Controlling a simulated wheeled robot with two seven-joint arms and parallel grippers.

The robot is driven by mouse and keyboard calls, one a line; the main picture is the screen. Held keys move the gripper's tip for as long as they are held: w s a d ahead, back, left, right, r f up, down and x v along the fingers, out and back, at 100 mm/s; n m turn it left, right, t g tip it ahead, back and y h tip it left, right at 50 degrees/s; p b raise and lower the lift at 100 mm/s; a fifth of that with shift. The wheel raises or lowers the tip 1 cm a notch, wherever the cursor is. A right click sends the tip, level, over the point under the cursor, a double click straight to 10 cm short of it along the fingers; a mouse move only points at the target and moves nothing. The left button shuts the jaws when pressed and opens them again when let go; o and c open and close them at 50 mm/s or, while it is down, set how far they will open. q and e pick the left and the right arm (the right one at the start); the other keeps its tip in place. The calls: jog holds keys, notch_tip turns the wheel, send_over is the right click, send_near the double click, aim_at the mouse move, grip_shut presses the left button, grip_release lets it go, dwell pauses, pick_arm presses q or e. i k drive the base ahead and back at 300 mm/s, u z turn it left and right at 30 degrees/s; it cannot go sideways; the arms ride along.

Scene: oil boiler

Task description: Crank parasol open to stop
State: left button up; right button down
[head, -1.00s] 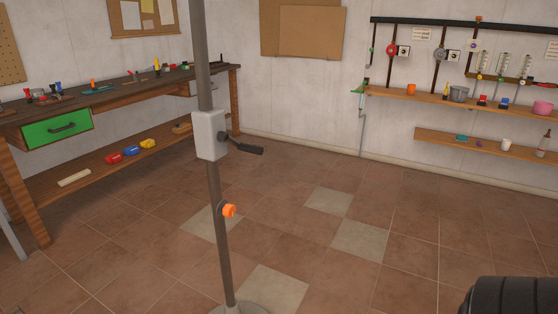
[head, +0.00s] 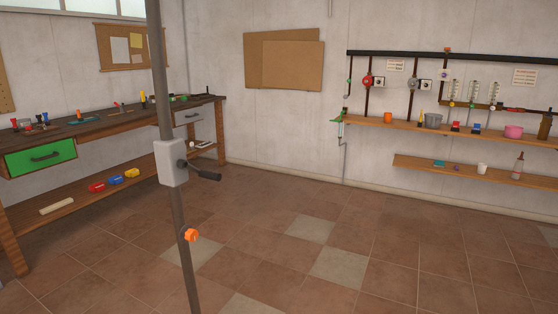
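The parasol pole (head: 162,90) stands left of centre in the head view, a grey upright tube running out of the top and bottom of the picture. A light grey crank housing (head: 171,163) is fixed on it at mid height. A black crank handle (head: 205,173) sticks out from the housing to the right. Lower on the pole is an orange knob (head: 190,235). The canopy is above the picture and the pole's foot is below it. Neither of my grippers is in view.
A wooden workbench (head: 90,123) with a green drawer (head: 40,157) and small tools stands along the left, behind the pole. Wall shelves (head: 440,128) with pipes and gauges are at the right. The tiled floor (head: 400,240) between is clear.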

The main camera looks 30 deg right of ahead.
aim_at(183, 164)
jog(key=z, duration=0.45)
jog(key=i, duration=1.3)
jog(key=u, duration=0.75)
